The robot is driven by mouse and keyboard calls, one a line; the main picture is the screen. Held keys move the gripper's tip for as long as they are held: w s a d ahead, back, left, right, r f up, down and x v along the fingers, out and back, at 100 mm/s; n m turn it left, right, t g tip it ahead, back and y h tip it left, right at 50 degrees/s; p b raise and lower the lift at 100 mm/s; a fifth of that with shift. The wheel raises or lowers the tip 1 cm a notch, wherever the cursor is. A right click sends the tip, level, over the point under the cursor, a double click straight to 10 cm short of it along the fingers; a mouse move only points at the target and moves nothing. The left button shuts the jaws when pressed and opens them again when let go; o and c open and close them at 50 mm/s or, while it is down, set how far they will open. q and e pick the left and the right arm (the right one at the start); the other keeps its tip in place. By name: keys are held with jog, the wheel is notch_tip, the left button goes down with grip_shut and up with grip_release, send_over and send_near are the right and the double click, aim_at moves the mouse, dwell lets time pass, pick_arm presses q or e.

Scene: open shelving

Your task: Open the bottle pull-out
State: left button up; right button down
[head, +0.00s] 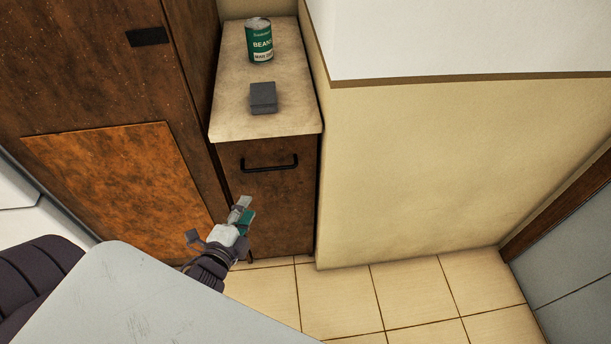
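The bottle pull-out (271,203) is a narrow brown wooden front under a light countertop, with a black bar handle (269,163) across its upper part. It looks shut, with its front in line below the counter edge. My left gripper (217,220) is in front of the lower left of this front, below the handle and apart from it. Its fingers are spread and nothing is between them. My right gripper is not in view.
A tall brown cabinet (90,85) is on the left. A cream wall (430,165) closes the right side. The tiled floor (400,295) is clear.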

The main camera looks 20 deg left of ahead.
aim_at(267, 168)
pick_arm(q)
jog(key=x, duration=0.4)
jog(key=r+x, duration=0.1)
jog(key=x, duration=0.4)
jog(key=r+x, duration=0.1)
jog(key=x, duration=0.3)
jog(key=shift+w+d+r, duration=0.1)
jog(key=shift+w, duration=0.6)
grip_shut()
